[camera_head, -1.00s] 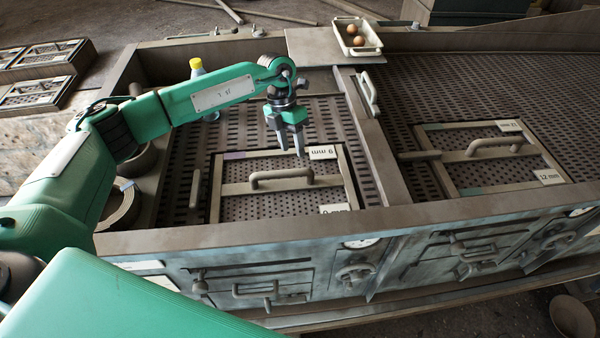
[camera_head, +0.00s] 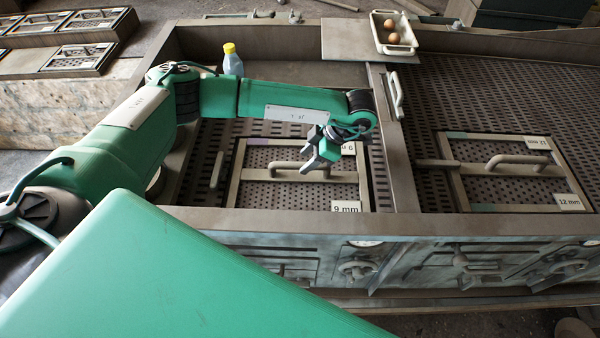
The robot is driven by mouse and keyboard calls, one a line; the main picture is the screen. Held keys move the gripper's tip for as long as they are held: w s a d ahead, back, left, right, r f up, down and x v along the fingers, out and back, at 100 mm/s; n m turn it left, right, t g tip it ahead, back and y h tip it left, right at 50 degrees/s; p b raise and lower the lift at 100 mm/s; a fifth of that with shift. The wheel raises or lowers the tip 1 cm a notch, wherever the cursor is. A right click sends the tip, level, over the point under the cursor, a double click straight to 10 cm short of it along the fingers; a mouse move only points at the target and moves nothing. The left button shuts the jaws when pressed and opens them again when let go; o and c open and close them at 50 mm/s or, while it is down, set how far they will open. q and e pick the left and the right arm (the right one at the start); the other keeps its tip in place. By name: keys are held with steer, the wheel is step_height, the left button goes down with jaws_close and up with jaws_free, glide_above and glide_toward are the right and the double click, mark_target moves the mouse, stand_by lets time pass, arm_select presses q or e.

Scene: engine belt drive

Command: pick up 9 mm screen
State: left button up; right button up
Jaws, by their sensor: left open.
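The 9 mm screen (camera_head: 270,194) is a framed perforated panel with a bar handle (camera_head: 285,170) across its middle. It lies in the left bay of the machine, with a "9 mm" label at its front right corner. My left gripper (camera_head: 308,166) is open, its fingers pointing down over the right part of the handle. I cannot tell whether the fingers touch the handle or are just above it. My left arm hides part of the screen's far edge and its far label. My right gripper is not in view.
A 12 mm screen (camera_head: 520,187) lies in the right bay, beyond a dividing beam (camera_head: 397,165). A tray with eggs (camera_head: 393,48) stands on a board at the back. A yellow-capped bottle (camera_head: 232,62) stands behind my left arm. The machine's front rim (camera_head: 330,222) borders the bays.

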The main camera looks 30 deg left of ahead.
mark_target(302, 163)
arm_select(q)
steer(key=shift+s+a+f, duration=0.2)
steer(key=shift+a+f, duration=0.2)
steer(key=shift+f, duration=0.1)
steer(key=shift+a+f+p, duration=0.2)
steer(key=shift+f+p, duration=0.1)
steer(key=shift+p, duration=0.35)
steer(key=p+x, duration=0.3)
steer(key=shift+w+a+f, duration=0.15)
steer(key=shift+w+f, duration=0.05)
steer(key=shift+f, duration=0.2)
steer(key=shift+a+f, duration=0.2)
steer(key=shift+f, duration=0.3)
steer(key=c, duration=1)
steer(key=shift+r, duration=0.1)
